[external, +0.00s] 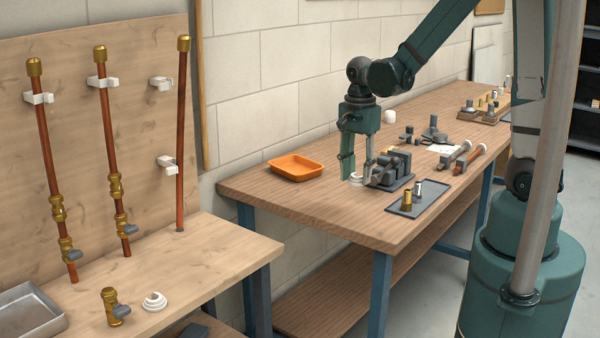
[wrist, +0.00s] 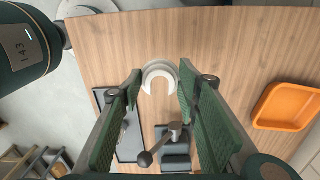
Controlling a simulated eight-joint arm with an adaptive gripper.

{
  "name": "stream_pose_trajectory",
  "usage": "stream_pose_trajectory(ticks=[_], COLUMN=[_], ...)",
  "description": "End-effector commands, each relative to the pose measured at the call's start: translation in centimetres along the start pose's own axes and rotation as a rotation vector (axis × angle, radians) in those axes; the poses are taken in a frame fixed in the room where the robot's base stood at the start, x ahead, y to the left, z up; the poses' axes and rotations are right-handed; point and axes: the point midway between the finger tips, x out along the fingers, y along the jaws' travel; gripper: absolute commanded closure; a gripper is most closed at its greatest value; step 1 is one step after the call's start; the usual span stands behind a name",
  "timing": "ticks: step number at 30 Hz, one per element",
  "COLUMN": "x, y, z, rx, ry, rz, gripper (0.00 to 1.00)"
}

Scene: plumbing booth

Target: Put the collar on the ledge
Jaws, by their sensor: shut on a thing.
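A white C-shaped collar (wrist: 161,68) is between the fingertips of my gripper (wrist: 160,80) in the wrist view, its opening towards the camera's lower edge. In the external view, the collar (external: 355,179) shows low at the fingertips of my gripper (external: 357,174), at or just above the wooden workbench. My gripper points down and is shut on the collar. The wooden ledge (external: 215,262) runs below the pipe board at the left, well away from my gripper. A white stepped ring (external: 154,301) and a brass valve (external: 110,307) stand on the ledge.
An orange tray (external: 296,168) lies left of my gripper on the workbench (external: 300,205). A grey vise (external: 393,168) and a dark tray (external: 418,199) are close on the right. Copper pipes (external: 108,150) rise from the ledge. A metal tray (external: 28,310) is at its left end.

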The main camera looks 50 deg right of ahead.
Motion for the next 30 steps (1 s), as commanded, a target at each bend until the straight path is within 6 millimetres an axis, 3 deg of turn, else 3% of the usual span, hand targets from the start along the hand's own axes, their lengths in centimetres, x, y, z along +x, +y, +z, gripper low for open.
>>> stream_pose_trajectory(ticks=[11,20,30], x=[0.2,0.7,1.8], y=[-3.9,-9.4,-14.5], z=[3.6,10.0,18.9], rx=[-0.013,-0.031,-0.05], ry=[0.0,0.0,0.0], rz=[0.0,0.0,-0.001], gripper=[0.75,0.75,0.75])
